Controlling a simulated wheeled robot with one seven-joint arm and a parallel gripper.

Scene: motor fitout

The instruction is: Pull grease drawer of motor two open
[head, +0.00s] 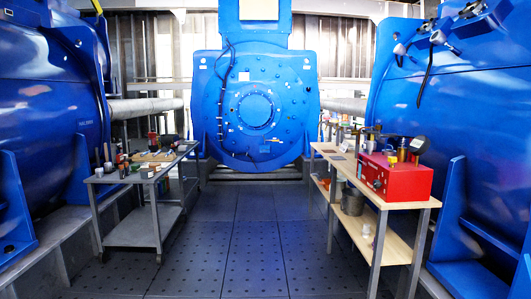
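Three large blue motors stand around the aisle: one at the left (45,90), one at the far end (230,110) and one at the right (465,110). I cannot tell which is motor two. The left motor has small lettering on its side, too small to read. No grease drawer can be made out on any of them. A red box (385,183) sits on the right bench; whether it has a drawer cannot be told. My gripper is not in view.
A grey metal cart (145,232) with tools on top stands at the left. A wooden-topped bench (345,160) with a lower shelf and a metal bucket (352,201) stands at the right. The dark tiled floor (245,240) between them is clear.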

